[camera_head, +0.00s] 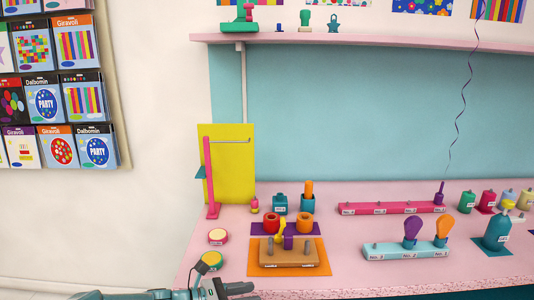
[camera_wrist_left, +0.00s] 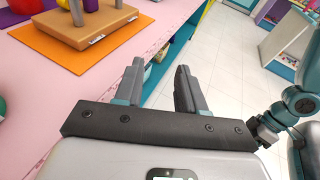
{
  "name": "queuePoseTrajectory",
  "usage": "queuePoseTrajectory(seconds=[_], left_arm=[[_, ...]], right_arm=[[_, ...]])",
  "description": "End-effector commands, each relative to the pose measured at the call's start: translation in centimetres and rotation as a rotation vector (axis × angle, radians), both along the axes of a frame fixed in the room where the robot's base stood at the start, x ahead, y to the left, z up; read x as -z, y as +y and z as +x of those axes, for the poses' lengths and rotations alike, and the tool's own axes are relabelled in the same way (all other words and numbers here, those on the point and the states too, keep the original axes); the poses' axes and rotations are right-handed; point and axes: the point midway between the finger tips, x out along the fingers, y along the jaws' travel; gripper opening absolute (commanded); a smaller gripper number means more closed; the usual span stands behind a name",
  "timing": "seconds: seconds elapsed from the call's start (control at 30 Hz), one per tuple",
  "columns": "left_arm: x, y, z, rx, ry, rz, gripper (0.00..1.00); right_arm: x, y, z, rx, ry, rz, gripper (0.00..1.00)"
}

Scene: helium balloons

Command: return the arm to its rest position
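My left arm comes in at the bottom left of the head view, with its gripper (camera_head: 232,288) low at the front edge of the pink table (camera_head: 345,275). In the left wrist view the two grey fingers of the left gripper (camera_wrist_left: 158,78) stand apart with nothing between them. They point past the table's edge, over the white tiled floor (camera_wrist_left: 222,55). The gripper is apart from the wooden block (camera_head: 290,255) on its orange mat (camera_head: 255,268). My right gripper cannot be made out in either view.
A pink balloon rack (camera_head: 393,208) and a light blue rack (camera_head: 405,252) stand to the right. A card display (camera_head: 60,90) hangs at the left. Shelves (camera_wrist_left: 172,50) lie under the table.

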Motion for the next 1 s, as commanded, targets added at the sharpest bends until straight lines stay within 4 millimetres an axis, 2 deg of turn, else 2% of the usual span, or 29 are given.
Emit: queuePoseTrajectory(seconds=[0.03,0.17,0.37,0.47,0.57,0.63,0.7,0.8,0.9,1.0], left_arm=[[1.4,-0.3,-1.0,0.019,0.034,0.004,0.39],[4.5,-0.7,-3.3,0.068,0.095,0.047,0.39],[10.1,-0.8,-8.2,0.165,0.172,0.181,0.39],[13.5,-0.4,-11.8,0.242,0.195,0.281,0.39],[17.6,0.4,-16.9,0.368,0.194,0.422,0.39],[20.7,1.6,-21.5,0.504,0.156,0.549,0.39],[23.5,3.3,-26.5,0.684,0.061,0.687,0.39],[26.1,5.8,-32.3,0.981,-0.217,0.854,0.39],[26.8,6.8,-34.1,1.18,-0.554,0.95,0.39],[26.8,6.7,-33.3,1.262,-0.824,1.017,0.39]], right_arm=[[0.0,0.0,0.0,0.0,0.0,0.0,0.43],[0.0,0.0,0.0,0.0,0.0,0.0,0.43],[0.0,0.0,0.0,0.0,0.0,0.0,0.43],[0.0,0.0,0.0,0.0,0.0,0.0,0.43],[0.0,0.0,0.0,0.0,0.0,0.0,0.43],[0.0,0.0,0.0,0.0,0.0,0.0,0.43],[0.0,0.0,0.0,0.0,0.0,0.0,0.43],[0.0,0.0,0.0,0.0,0.0,0.0,0.43],[0.0,0.0,0.0,0.0,0.0,0.0,0.43],[0.0,0.0,0.0,0.0,0.0,0.0,0.43]])
